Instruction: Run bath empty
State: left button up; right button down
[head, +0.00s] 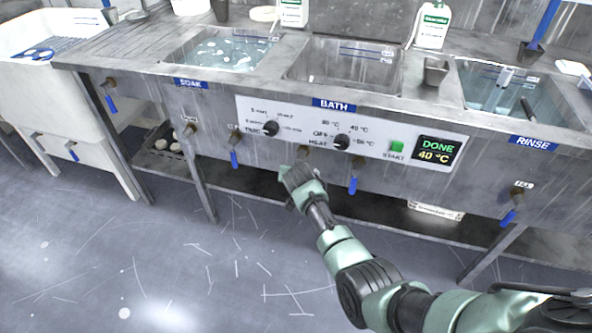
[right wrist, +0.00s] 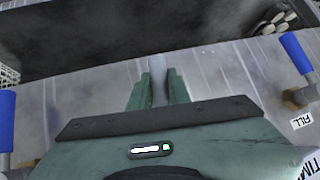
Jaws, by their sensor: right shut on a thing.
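The bath basin (head: 345,68), labelled BATH, looks grey inside with no clear water surface; I cannot tell its level. Its panel (head: 300,118) has two black knobs, a green START button (head: 397,146) and a display (head: 436,151) reading DONE, 40 °C. My right gripper (head: 298,178) is low in front of the panel, at a brass fitting (head: 303,151) between two blue-handled valves. In the right wrist view its fingers (right wrist: 158,88) are shut on a narrow grey lever (right wrist: 158,66). The fingers mostly hide the lever in the head view. My left gripper is out of view.
The soak basin (head: 222,52) holds foamy water; the rinse basin (head: 520,100) holds bluish water. Blue-handled valves stand close on either side, the FILL valve (head: 234,158) and another (head: 354,184). A lower shelf (head: 260,184) runs under the counter. The floor in front is clear.

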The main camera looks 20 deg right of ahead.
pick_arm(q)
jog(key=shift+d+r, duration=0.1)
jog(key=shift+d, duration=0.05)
pick_arm(e)
jog(key=shift+s+d+n+g+h, duration=0.3)
jog(key=shift+d+g+h, duration=0.1)
jog(key=shift+h, duration=0.2)
